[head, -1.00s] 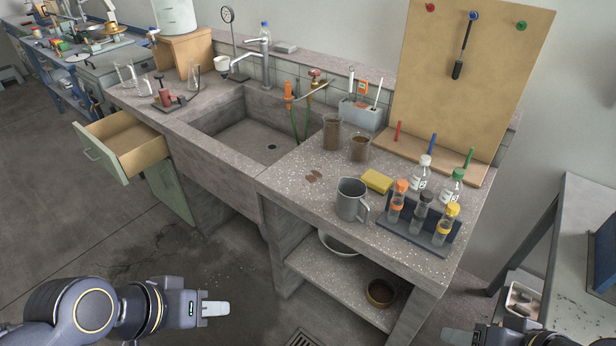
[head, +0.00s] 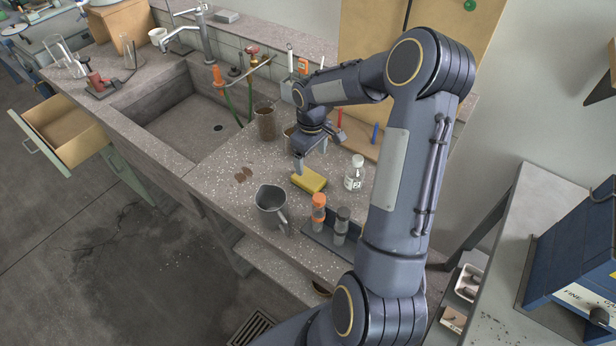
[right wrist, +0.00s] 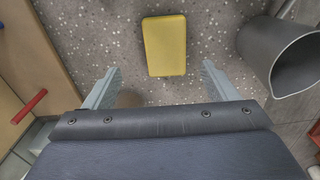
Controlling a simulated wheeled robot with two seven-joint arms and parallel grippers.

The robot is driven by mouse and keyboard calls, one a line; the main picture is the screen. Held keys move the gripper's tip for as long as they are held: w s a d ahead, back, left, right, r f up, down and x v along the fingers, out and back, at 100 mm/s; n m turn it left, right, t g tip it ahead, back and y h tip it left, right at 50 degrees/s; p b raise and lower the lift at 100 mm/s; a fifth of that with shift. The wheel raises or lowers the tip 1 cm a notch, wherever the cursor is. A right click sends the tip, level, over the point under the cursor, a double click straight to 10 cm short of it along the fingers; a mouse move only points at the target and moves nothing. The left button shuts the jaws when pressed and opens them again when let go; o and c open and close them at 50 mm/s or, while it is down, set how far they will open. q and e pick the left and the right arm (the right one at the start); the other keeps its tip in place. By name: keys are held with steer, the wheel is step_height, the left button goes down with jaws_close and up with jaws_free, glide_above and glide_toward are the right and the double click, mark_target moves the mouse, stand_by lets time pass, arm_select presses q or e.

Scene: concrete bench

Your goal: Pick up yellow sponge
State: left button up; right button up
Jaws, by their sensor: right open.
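The yellow sponge (head: 309,181) lies flat on the speckled bench top (head: 222,165), between a grey metal jug and a white-capped bottle. In the right wrist view the sponge (right wrist: 164,46) lies ahead of the fingers, roughly centred between them and apart from both. My right gripper (head: 316,160) is open and empty, pointing down just above and behind the sponge; both fingers show in the right wrist view (right wrist: 161,72). My left gripper is not in view.
The grey jug (head: 271,200) stands close in front of the sponge. A dark rack (head: 320,241) holds vials with orange and dark caps. The white-capped bottle (head: 354,175) stands to the right. A brown-filled beaker (head: 265,123) stands behind; the sink (head: 190,115) is left.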

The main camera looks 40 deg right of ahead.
mark_target(309, 178)
steer(key=f, duration=0.2)
steer(key=f+p, duration=0.1)
steer(key=f, duration=0.5)
steer(key=shift+a+p, duration=0.3)
steer(key=shift+a, duration=0.1)
steer(key=shift+r, duration=0.1)
steer(key=c, duration=1.1)
steer(key=shift+o, duration=0.2)
steer(key=shift+r, duration=0.5)
steer(key=r, duration=0.1)
steer(key=r+b, duration=0.1)
steer(key=r, duration=0.1)
steer(key=shift+w+a+b, duration=0.2)
steer(key=shift+a+b, duration=0.1)
steer(key=shift+a, duration=0.1)
steer(key=w+a+r+b, duration=0.3)
steer(key=a+r, duration=0.6)
steer(key=a, duration=0.4)
